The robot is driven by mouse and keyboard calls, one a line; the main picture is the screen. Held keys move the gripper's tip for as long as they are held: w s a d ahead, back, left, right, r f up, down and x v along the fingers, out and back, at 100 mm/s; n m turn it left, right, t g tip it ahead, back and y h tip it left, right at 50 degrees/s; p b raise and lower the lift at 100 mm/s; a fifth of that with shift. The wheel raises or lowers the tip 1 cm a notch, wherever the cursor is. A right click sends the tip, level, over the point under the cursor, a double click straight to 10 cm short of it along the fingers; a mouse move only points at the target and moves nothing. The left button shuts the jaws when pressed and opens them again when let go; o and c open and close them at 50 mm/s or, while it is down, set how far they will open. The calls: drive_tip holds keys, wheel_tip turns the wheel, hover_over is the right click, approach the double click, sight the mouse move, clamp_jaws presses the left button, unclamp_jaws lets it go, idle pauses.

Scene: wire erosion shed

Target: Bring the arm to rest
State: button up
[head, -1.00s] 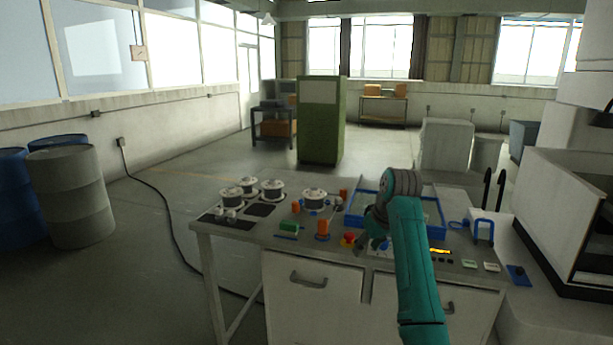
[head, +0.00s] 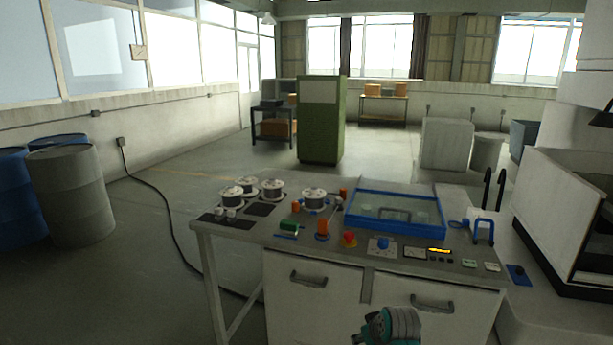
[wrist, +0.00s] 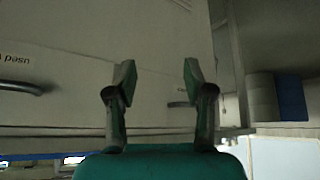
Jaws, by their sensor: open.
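My gripper (wrist: 158,78) is open and empty in the wrist view, with a clear gap between its two fingers. The pale cabinet front (wrist: 65,65) of the workbench shows behind the fingers, upside down, with a dark handle (wrist: 20,87) and the word "used". In the head view only a teal and grey part of my arm shows at the bottom edge, in front of the bench (head: 235,235) and below its top. The fingers cannot be made out there.
A white machine (head: 565,215) stands at right. Drums (head: 70,195) stand left, with open floor between.

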drive_tip(key=s+d+f+m+t, duration=0.1)
drive_tip(key=s+f+t, duration=0.1)
drive_tip(key=s+f, duration=0.75)
drive_tip(key=s+f+m+t, duration=0.1)
drive_tip(key=s+f, duration=0.4)
drive_tip(key=s, duration=0.9)
drive_tip(key=s+r+t+h, duration=0.1)
drive_tip(key=s+r+t, duration=0.1)
drive_tip(key=s, duration=1.4)
drive_tip(key=s+d+r+m+t, duration=0.1)
drive_tip(key=s+r+t, duration=0.2)
drive_tip(key=s+r, duration=1.6)
drive_tip(key=shift+s+m+h, duration=0.3)
drive_tip(key=shift+s, duration=0.55)
